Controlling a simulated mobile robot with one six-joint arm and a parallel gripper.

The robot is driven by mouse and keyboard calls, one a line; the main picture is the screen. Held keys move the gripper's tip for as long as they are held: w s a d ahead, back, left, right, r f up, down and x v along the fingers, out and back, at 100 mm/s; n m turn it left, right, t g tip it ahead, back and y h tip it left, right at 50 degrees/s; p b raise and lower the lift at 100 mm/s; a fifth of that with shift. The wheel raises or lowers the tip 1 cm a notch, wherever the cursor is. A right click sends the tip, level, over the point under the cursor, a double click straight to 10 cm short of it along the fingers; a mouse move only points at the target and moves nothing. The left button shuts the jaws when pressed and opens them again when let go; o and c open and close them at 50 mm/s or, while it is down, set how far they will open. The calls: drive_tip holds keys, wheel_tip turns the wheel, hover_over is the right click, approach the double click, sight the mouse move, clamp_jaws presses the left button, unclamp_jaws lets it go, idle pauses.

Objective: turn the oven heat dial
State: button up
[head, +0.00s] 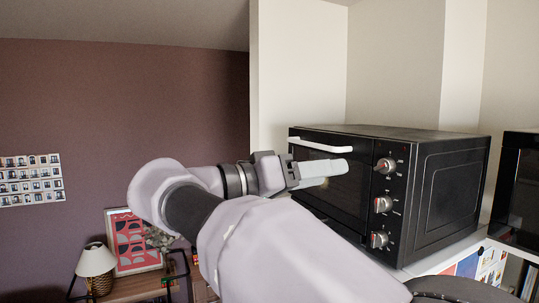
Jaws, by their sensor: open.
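The black countertop oven (437,196) stands at the right with a white door handle (320,145) along the top of its door. Its front panel carries three silver dials in a column: the top dial (386,165), the middle dial (382,204) and the bottom dial (379,239). The markings are too small to tell which is the heat dial. My gripper (346,167) is open in front of the oven door, just left of the top dial and below the handle. It looks empty and apart from the dials. My arm hides the lower part of the door.
Another black appliance (524,190) stands at the right edge. A white wall panel (298,75) rises behind the oven. At lower left are a table lamp (96,262) and a framed red print (133,240). Open space lies left of my arm.

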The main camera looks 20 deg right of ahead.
sight(379, 166)
drive_tip(key=d, duration=0.4)
drive_tip(key=d+p, duration=0.1)
drive_tip(key=d, duration=0.3)
drive_tip(key=w+d+p, duration=0.1)
drive_tip(key=d, duration=0.4)
drive_tip(key=shift+d, duration=0.1)
drive_tip(key=shift+w+d, duration=0.2)
drive_tip(key=shift+d, duration=0.3)
drive_tip(key=shift+c, duration=0.2)
clamp_jaws()
